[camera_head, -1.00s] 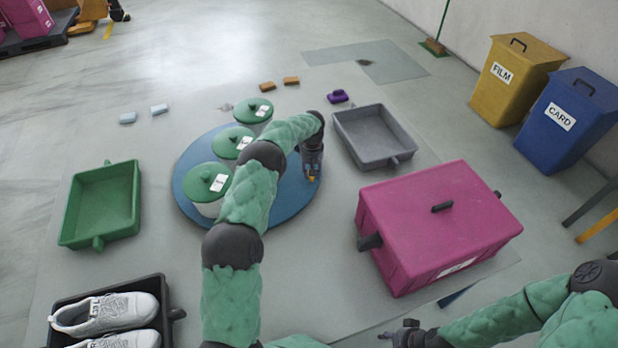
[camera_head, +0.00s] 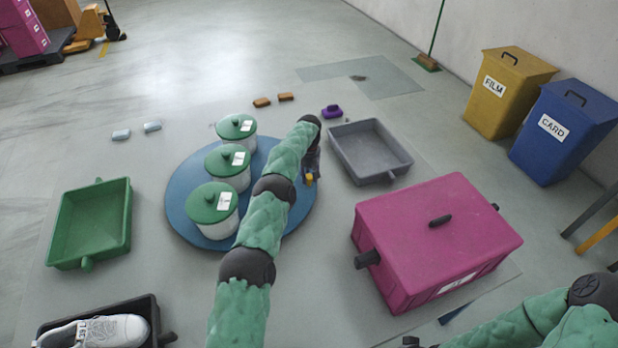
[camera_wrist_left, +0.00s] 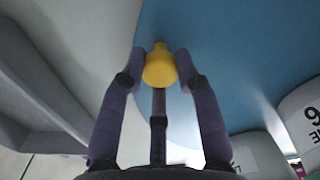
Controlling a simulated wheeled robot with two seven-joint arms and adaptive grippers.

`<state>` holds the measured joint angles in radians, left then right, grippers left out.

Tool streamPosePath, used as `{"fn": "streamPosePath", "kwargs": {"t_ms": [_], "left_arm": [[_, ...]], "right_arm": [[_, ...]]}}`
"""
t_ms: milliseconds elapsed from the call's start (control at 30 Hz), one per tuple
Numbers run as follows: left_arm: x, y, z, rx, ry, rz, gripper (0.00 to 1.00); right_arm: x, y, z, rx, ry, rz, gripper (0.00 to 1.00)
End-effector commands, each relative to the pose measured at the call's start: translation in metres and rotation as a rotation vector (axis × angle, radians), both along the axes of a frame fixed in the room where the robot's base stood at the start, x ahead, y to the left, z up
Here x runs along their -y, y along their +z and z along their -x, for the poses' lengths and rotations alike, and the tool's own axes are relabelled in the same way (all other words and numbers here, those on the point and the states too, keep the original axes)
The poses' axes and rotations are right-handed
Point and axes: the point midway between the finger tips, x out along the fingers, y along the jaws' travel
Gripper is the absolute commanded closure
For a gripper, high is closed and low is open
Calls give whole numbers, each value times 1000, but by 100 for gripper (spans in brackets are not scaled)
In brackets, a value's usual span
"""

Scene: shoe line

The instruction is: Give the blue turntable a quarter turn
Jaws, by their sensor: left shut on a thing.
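The blue turntable (camera_head: 185,193) is a round disc on the pale floor mat in the head view. Its blue top (camera_wrist_left: 235,50) fills much of the left wrist view. Three white pots with green lids (camera_head: 212,203) stand in a row on its left half. My left gripper (camera_head: 311,176) is at the disc's right edge, partly behind my arm. In the left wrist view, its fingers (camera_wrist_left: 160,68) are closed around a yellow knob (camera_wrist_left: 159,66) at the disc's rim. My right gripper (camera_head: 411,342) is mostly cut off at the bottom edge, and its jaws are hidden.
A grey tray (camera_head: 345,160) lies close right of my left gripper. A magenta box (camera_head: 400,215) stands nearer, at right. A green tray (camera_head: 62,232) is left of the turntable, and a shoe tray (camera_head: 150,308) is bottom left. Small blocks (camera_head: 286,97) lie behind.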

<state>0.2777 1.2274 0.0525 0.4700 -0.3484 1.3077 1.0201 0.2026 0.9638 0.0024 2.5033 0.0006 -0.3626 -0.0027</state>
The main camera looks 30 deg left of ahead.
Motion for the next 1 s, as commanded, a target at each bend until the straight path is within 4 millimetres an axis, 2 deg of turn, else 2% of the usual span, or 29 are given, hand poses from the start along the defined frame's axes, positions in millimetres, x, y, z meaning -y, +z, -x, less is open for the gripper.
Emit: {"fn": "streamPosePath", "kwargs": {"t_ms": [433, 467, 533, 867, 1000], "left_arm": [[0, -1, 0, -1, 3, 1, 100], [0, -1, 0, -1, 3, 1, 65], [0, -1, 0, -1, 3, 1, 45], [-1, 0, -1, 0, 3, 0, 44], [-1, 9, -1, 1, 3, -1, 44]], "right_arm": [[0, 0, 0, 0, 0, 0, 60], [0, 0, 0, 0, 0, 0, 60], [0, 0, 0, 0, 0, 0, 60], [0, 0, 0, 0, 0, 0, 60], [0, 0, 0, 0, 0, 0, 60]]}}
